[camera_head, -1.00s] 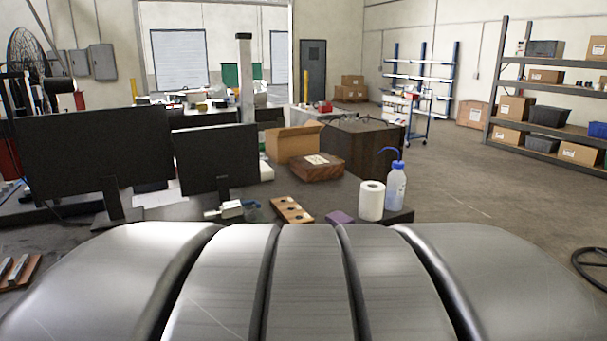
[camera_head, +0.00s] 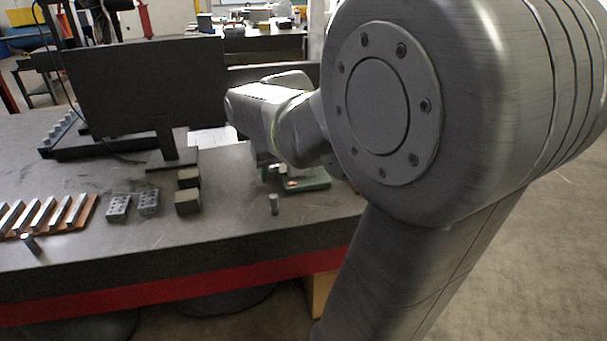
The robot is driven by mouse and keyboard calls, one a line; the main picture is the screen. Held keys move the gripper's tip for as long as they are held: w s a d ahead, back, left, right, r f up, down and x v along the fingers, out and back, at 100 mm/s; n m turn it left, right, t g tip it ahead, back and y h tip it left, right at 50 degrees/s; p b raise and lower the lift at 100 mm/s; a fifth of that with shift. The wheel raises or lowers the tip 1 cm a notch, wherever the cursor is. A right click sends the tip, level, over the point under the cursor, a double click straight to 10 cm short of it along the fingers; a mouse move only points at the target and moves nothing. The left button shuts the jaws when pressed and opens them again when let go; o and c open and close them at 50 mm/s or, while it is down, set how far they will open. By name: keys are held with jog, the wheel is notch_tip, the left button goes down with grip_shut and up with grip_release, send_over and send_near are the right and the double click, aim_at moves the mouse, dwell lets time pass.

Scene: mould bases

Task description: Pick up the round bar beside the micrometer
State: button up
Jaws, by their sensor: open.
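A small grey round bar (camera_head: 274,204) stands upright on the dark workbench (camera_head: 235,222), near its front edge. Just behind it and to the right lies a flat green object (camera_head: 308,181) with a small red mark. It may belong to the micrometer, but my arm partly covers it and I cannot make out a micrometer clearly. A second short round bar (camera_head: 30,244) sits at the far left by the bench's front edge. My gripper (camera_head: 264,166) is mostly hidden under my wrist, behind and above the upright bar, and apart from it. It is open; its fingertips are not clear.
Two dark blocks (camera_head: 188,200) and two drilled grey blocks (camera_head: 132,204) stand left of the bar. An orange rack of metal bars (camera_head: 48,214) lies farther left. A monitor (camera_head: 148,88) stands behind.

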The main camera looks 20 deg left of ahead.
aim_at(274, 196)
jog(key=x, duration=0.8)
jog(key=shift+w+a+f, duration=0.1)
jog(key=shift+a, duration=0.15)
jog(key=shift+p+x, duration=0.6)
jog(key=shift+x, duration=2)
jog(key=shift+w, duration=0.15)
grip_shut()
